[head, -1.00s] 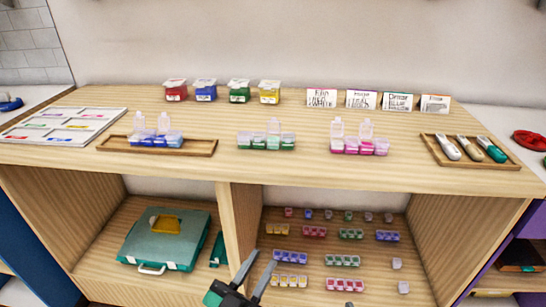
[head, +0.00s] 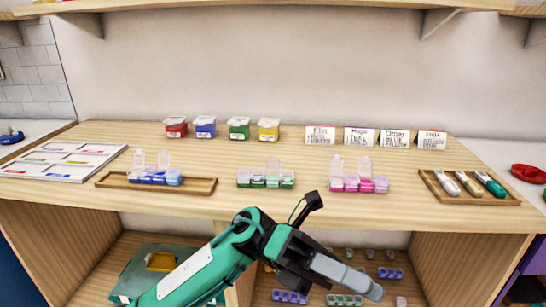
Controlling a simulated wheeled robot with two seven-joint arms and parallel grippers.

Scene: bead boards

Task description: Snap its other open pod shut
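Three pod organizers stand along the front of the wooden top. My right gripper is out of view.
The blue organizer stands on a wooden tray (head: 203,187). Another tray (head: 437,189) at right holds several tools. Small colored boxes (head: 238,128) and name cards (head: 358,137) stand behind. Shelves below hold a teal case (head: 134,272) and more organizers (head: 388,273).

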